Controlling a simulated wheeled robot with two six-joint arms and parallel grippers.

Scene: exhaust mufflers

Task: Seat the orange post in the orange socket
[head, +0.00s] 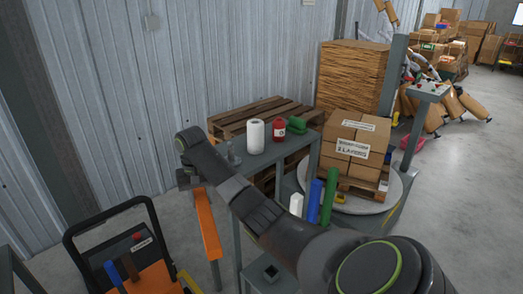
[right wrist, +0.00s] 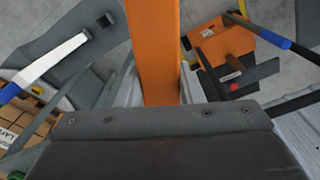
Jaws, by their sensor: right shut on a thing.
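The orange post (head: 208,225) hangs below my right gripper (head: 196,185), long and nearly upright with a slight tilt in the head view. In the right wrist view the orange post (right wrist: 154,45) runs between the two grey fingers of my right gripper (right wrist: 156,90), which is shut on it. The post's lower end appears close to a grey upright in the head view; I cannot tell whether they touch. An orange surface (head: 157,279) lies at the lower left and also shows in the right wrist view (right wrist: 232,45). I cannot make out an orange socket opening. My left gripper is out of view.
A black-handled cart (head: 70,238) stands at the lower left. White (head: 296,205), blue (head: 313,200) and green (head: 329,192) posts stand right of my arm. A grey piece with a square hole (head: 270,273) is below. A grey table holds a paper roll (head: 255,136) and red bottle (head: 279,129).

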